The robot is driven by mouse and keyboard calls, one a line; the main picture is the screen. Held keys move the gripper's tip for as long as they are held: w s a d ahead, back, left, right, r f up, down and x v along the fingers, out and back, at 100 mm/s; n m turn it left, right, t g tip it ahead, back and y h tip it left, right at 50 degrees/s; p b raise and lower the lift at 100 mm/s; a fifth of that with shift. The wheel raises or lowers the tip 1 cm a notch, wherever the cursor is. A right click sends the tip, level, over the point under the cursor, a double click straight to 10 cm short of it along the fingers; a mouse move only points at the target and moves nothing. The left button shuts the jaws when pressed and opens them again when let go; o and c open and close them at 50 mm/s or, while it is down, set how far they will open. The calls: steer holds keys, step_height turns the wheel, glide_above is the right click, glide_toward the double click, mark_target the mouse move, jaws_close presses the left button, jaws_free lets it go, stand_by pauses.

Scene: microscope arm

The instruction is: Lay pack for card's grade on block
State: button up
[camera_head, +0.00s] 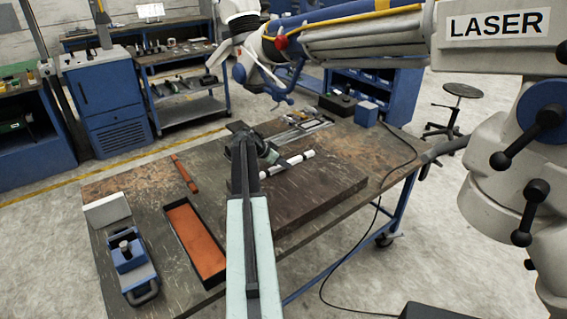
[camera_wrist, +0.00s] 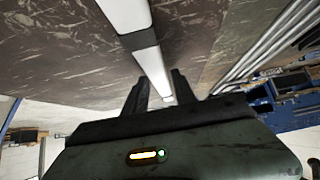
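A bar with white and black bands (camera_head: 287,165) lies on a thick dark slab (camera_head: 325,187) on the workbench; it may be the pack, but I cannot tell. In the wrist view the bar (camera_wrist: 154,66) runs from the top edge down toward the gap between my fingers. My gripper (camera_head: 262,150) is over the slab near the bar's left end. In the wrist view my gripper's two fingers (camera_wrist: 160,88) stand apart, with gaps beside the bar. A pale plate (camera_head: 106,210) sits at the bench's left edge; no card or grade is readable.
A tray with an orange floor (camera_head: 197,242) and a blue device with a handle (camera_head: 131,266) are on the left of the bench. A reddish-brown strip (camera_head: 185,173) lies behind them. A small blue box (camera_head: 366,114) is at the back right. A large LASER-labelled arm (camera_head: 495,24) hangs at upper right.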

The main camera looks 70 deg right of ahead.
steer(key=shift+o, duration=0.2)
steer(key=shift+r, duration=0.15)
steer(key=shift+w+a+r+p, duration=0.1)
steer(key=shift+r+p, duration=0.25)
steer(key=shift+p, duration=0.15)
steer(key=p+v, duration=0.7)
steer(key=v, duration=0.3)
steer(key=shift+a+r+p, duration=0.2)
steer(key=shift+r+p, duration=0.15)
steer(key=shift+w+a+r, duration=0.15)
steer(key=shift+w+a, duration=0.1)
steer(key=shift+w, duration=0.05)
